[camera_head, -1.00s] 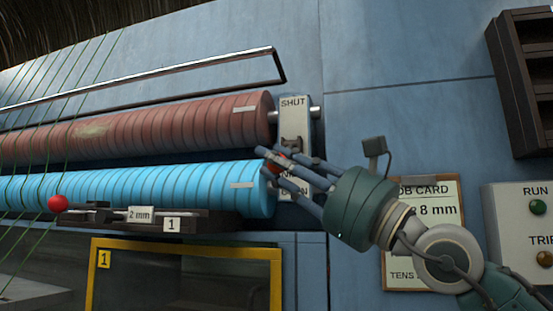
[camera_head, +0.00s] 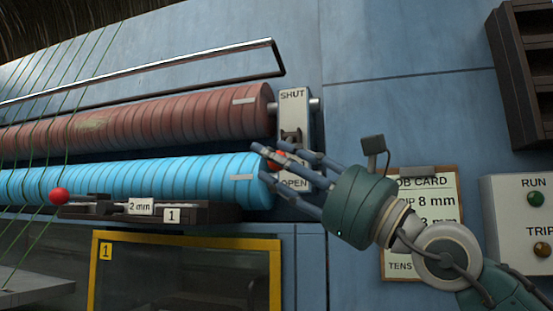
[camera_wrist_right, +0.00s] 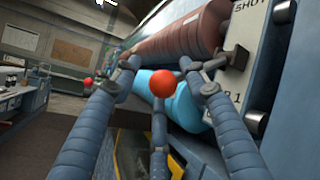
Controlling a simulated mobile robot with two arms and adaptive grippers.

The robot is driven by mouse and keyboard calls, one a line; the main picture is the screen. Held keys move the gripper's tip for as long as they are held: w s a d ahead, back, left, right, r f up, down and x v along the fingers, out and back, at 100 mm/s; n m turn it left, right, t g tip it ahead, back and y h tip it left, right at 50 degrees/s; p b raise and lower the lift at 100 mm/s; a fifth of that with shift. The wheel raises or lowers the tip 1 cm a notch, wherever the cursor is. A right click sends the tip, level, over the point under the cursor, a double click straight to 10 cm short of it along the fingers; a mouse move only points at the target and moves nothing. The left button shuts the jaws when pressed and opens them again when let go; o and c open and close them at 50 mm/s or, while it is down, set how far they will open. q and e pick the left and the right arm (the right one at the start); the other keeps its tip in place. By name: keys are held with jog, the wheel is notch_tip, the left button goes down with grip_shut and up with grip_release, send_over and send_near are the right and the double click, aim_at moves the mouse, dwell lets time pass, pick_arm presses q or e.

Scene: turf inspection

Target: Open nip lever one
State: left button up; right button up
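The nip lever plate (camera_head: 295,105) stands at the right end of the rollers, with SHUT at its top and OPEN at its bottom. The lever's red knob (camera_head: 280,155) shows partly behind my right gripper's fingers. In the right wrist view the red knob (camera_wrist_right: 163,84) sits between the spread fingers, with gaps beside it. My right gripper (camera_head: 268,167) is open around the knob, in front of the plate. The lever's arm is mostly hidden, so its exact setting is unclear. A label by the rollers reads 1 (camera_head: 172,215). My left gripper is not in view.
A red-brown roller (camera_head: 150,125) lies above a blue roller (camera_head: 130,180). Another red ball (camera_head: 60,195) is at the gauge bar's left end. A yellow-framed window (camera_head: 185,242) is below. The job card (camera_head: 400,265) and RUN/TRIP panel (camera_head: 510,220) are at right.

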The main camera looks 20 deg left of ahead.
jog(key=shift+w+d+f, duration=0.15)
jog(key=shift+w, duration=0.05)
jog(key=shift+d+f, duration=0.2)
jog(key=v, duration=1.1)
jog(key=shift+s, duration=0.25)
jog(key=shift+d+r, duration=0.1)
